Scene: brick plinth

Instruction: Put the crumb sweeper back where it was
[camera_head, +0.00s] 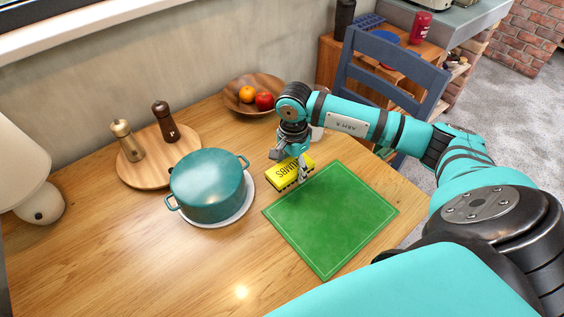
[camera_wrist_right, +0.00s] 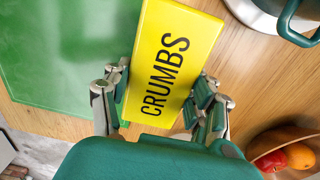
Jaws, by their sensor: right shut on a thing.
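The crumb sweeper (camera_head: 287,173) is a yellow block with the black word CRUMBS on it. It is at the upper left edge of the green mat, to the right of the teal pot. My right gripper (camera_head: 301,172) is shut on it; in the right wrist view the two fingers (camera_wrist_right: 160,102) grip the sweeper (camera_wrist_right: 176,45) from both sides. I cannot tell whether the sweeper touches the table or is held just above it. My left gripper is not in view.
The green mat (camera_head: 335,220) lies bare on the wooden table (camera_head: 130,240). A teal pot (camera_head: 208,185) stands on a white plate. A round board (camera_head: 150,172) bears two mills. A fruit bowl (camera_head: 238,103) is behind, a lamp (camera_head: 25,180) at left. The front left of the table is clear.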

